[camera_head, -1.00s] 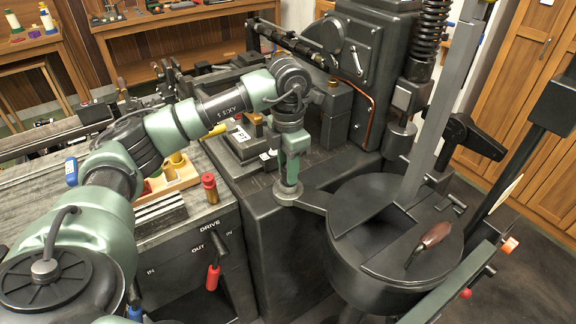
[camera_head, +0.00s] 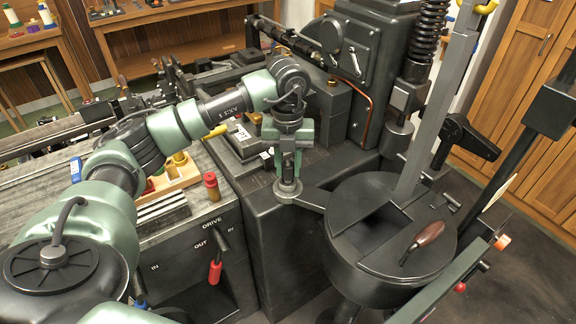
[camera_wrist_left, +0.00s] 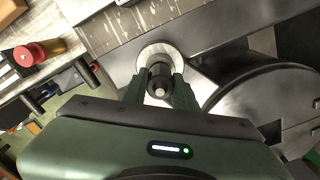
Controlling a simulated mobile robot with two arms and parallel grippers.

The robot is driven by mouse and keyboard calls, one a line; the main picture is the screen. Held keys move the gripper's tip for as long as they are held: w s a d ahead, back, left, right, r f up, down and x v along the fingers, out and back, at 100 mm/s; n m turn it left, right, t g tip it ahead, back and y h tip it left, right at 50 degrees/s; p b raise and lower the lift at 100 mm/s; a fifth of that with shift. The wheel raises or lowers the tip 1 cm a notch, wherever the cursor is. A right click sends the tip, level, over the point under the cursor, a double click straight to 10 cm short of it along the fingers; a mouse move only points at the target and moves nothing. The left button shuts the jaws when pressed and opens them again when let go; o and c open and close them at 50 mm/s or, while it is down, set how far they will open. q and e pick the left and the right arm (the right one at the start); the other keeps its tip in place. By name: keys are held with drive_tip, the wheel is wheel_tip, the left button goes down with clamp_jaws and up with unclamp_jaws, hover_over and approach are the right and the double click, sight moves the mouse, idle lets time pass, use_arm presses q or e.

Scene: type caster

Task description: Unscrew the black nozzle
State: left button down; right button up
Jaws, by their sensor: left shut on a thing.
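The black nozzle (camera_wrist_left: 159,76) stands upright on a round metal seat at the end of a flat arm of the caster, beside the round pot. In the left wrist view it sits between my two fingers, with a small light tip on top. My left gripper (camera_wrist_left: 160,92) is shut on it from above. In the head view my left gripper (camera_head: 288,172) points straight down over the round seat (camera_head: 288,190), and the nozzle is mostly hidden between the fingers. My right gripper is not in view.
The large round black pot (camera_head: 345,262) with a wooden-handled ladle (camera_head: 424,236) stands to the right. A red-capped bottle (camera_head: 212,187) and a tray of coloured pieces (camera_head: 178,178) sit on the left bench. A red-handled lever (camera_head: 215,270) hangs in front.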

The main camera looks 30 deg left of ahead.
use_arm(q)
drive_tip(key=shift+r, duration=0.4)
drive_tip(key=shift+r+p, duration=1.4)
drive_tip(key=shift+r, duration=0.3)
